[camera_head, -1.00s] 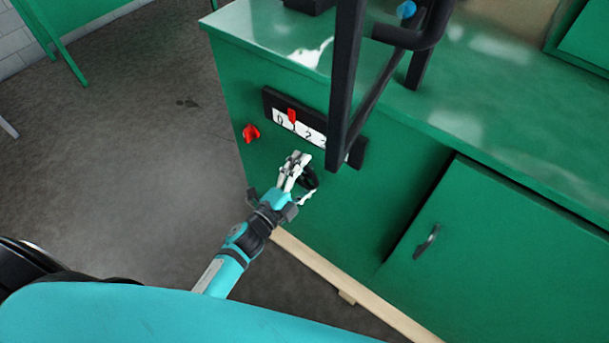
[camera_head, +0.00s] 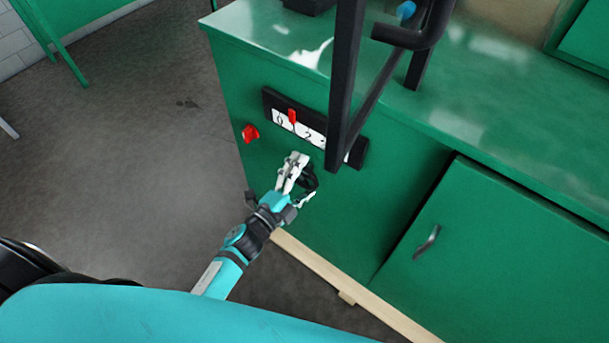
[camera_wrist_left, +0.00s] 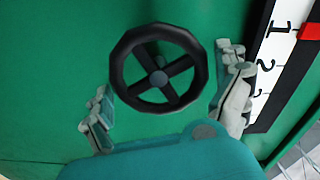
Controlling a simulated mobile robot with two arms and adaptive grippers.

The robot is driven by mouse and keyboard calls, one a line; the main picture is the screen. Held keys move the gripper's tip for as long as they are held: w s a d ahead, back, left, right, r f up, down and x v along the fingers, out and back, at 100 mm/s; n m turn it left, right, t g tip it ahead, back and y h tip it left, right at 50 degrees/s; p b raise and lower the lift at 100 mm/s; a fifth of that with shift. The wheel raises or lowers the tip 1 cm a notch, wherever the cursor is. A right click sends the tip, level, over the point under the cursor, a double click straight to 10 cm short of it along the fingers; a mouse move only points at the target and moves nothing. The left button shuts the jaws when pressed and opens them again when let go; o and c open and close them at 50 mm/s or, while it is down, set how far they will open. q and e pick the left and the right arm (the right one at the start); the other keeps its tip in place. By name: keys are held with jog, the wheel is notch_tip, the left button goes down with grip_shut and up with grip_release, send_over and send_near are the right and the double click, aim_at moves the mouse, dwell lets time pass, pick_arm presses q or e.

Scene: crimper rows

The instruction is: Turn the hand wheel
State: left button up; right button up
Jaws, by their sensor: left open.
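The black hand wheel (camera_wrist_left: 159,68) is on the green cabinet front, with four-way crossed spokes and a grey hub in the left wrist view. In the head view the wheel (camera_head: 309,181) is partly hidden by my gripper. My left gripper (camera_head: 301,178) is open at the wheel. In the left wrist view my left gripper (camera_wrist_left: 165,95) has one finger at each side of the wheel's lower part. I cannot tell whether the fingers touch the rim. A scale (camera_head: 300,128) with numbers and a red pointer (camera_head: 291,116) is above the wheel. My right gripper is not in view.
A red knob (camera_head: 250,133) sits left of the scale. A black metal frame (camera_head: 345,90) stands out over the cabinet edge, close above the wheel. A cabinet door with a handle (camera_head: 428,240) is at the right. Open floor (camera_head: 150,150) lies to the left.

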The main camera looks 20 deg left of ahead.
pick_arm(q)
jog(key=v, duration=1.1)
jog(key=shift+s, duration=0.4)
jog(key=shift+a, duration=0.1)
jog(key=s+a+f+n+g+y, duration=0.1)
jog(key=s+f+n+g+y, duration=0.15)
jog(key=f, duration=0.65)
jog(key=s+a+f+n+g+y, duration=0.15)
jog(key=s+f+n, duration=0.25)
jog(key=f, duration=0.5)
jog(key=s+a+f+n+g+y, duration=0.1)
jog(key=s+f+n+g, duration=0.25)
jog(key=f, duration=0.65)
jog(key=s+f+n+g, duration=0.3)
jog(key=s+f, duration=0.3)
jog(key=s, duration=0.5)
jog(key=s+a+f+n+g+y+p, duration=0.1)
jog(key=s+f+n+g, duration=0.2)
jog(key=s, duration=0.7)
notch_tip(320, 180, down, 4)
jog(key=shift+s+a+f+n+g, duration=0.15)
jog(key=shift+s+a+n+g, duration=0.2)
jog(key=shift+g, duration=0.9)
jog(key=shift+d, duration=0.1)
